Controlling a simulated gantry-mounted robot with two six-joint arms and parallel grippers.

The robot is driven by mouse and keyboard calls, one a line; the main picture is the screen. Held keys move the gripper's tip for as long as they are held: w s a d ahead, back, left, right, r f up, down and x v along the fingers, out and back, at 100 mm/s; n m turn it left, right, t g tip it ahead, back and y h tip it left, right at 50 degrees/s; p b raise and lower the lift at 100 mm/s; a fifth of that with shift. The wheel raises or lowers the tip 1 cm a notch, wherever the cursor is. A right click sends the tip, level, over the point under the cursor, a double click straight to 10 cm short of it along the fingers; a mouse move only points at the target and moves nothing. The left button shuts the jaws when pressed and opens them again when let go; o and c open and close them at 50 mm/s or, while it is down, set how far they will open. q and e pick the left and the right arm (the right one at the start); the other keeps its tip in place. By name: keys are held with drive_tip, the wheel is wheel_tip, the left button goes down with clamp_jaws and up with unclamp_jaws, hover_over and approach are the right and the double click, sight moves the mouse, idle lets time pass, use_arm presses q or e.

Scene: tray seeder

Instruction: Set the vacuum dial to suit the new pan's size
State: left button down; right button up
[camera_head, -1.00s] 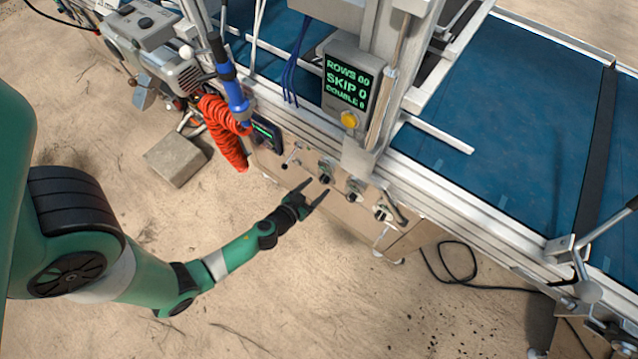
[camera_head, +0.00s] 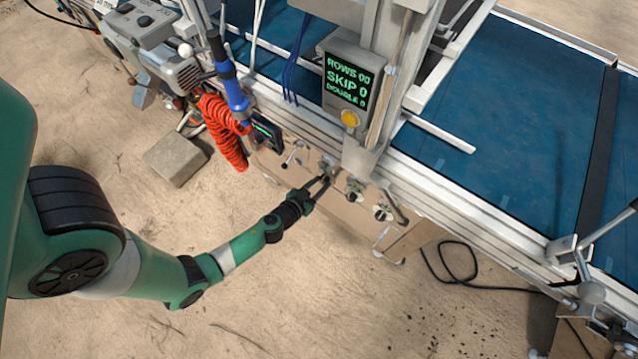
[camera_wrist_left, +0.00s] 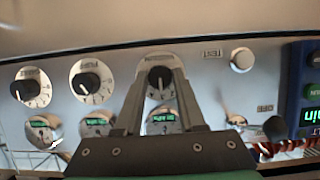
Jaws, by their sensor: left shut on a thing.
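My left gripper (camera_head: 324,181) is at the leftmost of three dials on the machine's front panel. In the left wrist view its fingers (camera_wrist_left: 160,80) close on the black knob of that dial (camera_wrist_left: 159,73), which has a white face with dark marks. A small green readout (camera_wrist_left: 162,118) shows beside it, partly between the fingers. The dial's label is too blurred to read. Two similar dials stand beside it, the middle one (camera_wrist_left: 91,82) and the outer one (camera_wrist_left: 31,87). No pan can be made out. My right gripper is not in view.
A display box (camera_head: 349,80) with green text and a yellow button (camera_head: 349,119) stands above the panel. A red coiled hose (camera_head: 222,130) hangs left of the dials. A blue belt (camera_head: 500,120) lies behind. The sandy floor in front is mostly clear.

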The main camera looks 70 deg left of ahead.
use_arm(q)
drive_tip(key=shift+n, duration=0.3)
drive_tip(key=shift+s+a+n+t+h+p, duration=0.1)
drive_tip(key=shift+n+t+h+p, duration=0.2)
drive_tip(key=shift+n+h+p, duration=0.15)
drive_tip(key=shift+n+t+h+p, duration=0.4)
drive_tip(key=shift+n+p, duration=0.25)
drive_tip(key=shift+p, duration=0.3)
drive_tip(key=shift+f+n+h+p, duration=0.1)
drive_tip(key=shift+n+h+p, duration=0.15)
drive_tip(key=shift+n+p, duration=0.4)
drive_tip(key=c, duration=0.5)
unclamp_jaws()
drive_tip(key=shift+t, duration=0.3)
